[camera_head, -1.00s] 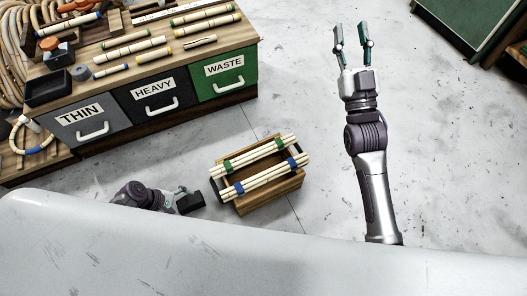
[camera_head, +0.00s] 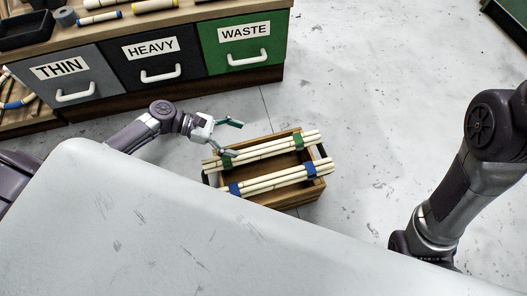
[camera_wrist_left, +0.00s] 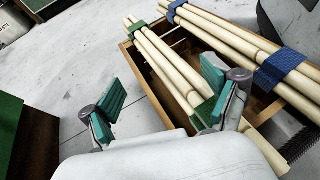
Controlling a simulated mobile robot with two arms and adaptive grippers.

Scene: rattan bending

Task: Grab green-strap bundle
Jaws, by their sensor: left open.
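The green-strap bundle (camera_head: 271,151) of pale rattan poles lies across the top of a wooden crate (camera_head: 288,202), on its far side. It also shows in the left wrist view (camera_wrist_left: 171,64), between and beyond my fingers. A blue-strap bundle (camera_head: 277,181) lies parallel on the near side. My left gripper (camera_head: 237,138) is open at the left end of the green-strap bundle. In the left wrist view my left gripper (camera_wrist_left: 163,98) has one finger near a green strap; I cannot tell whether it touches. My right gripper is out of view.
Drawers marked THIN (camera_head: 71,82), HEAVY (camera_head: 151,61) and WASTE (camera_head: 243,40) stand behind the crate under a bench top. My white body surface covers the lower left. Pale floor (camera_head: 380,90) is free right of the crate.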

